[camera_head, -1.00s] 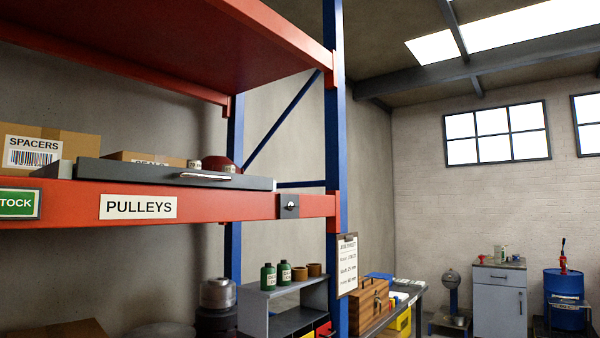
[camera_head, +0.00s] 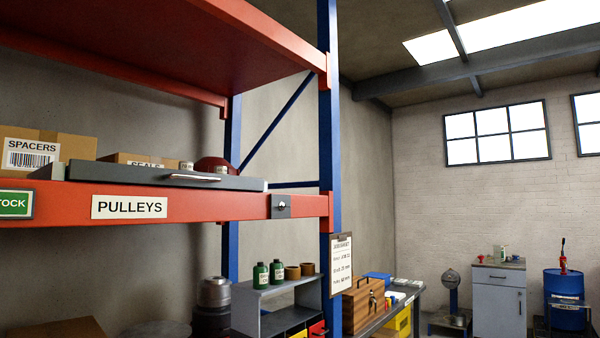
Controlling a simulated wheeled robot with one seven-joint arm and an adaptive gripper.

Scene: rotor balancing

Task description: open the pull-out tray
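The pull-out tray (camera_head: 125,177) is a dark grey shallow tray on the red shelf beam, above the PULLEYS label (camera_head: 129,207). A light bar handle (camera_head: 193,177) is on its front face. The tray's front sits about level with the beam, and I cannot tell how far it is drawn out. A small grey latch plate with a dark knob (camera_head: 281,206) is on the beam at the tray's right. A dark red rounded object (camera_head: 216,165) shows behind the tray's rim. My gripper is not in view.
A SPACERS box (camera_head: 45,148) and a SEALS box (camera_head: 140,159) stand on the shelf. A blue rack upright (camera_head: 329,130) rises right of the tray, with a clipboard (camera_head: 341,263) on it. Below are a grey shelf unit (camera_head: 247,300) and a wooden box (camera_head: 362,306).

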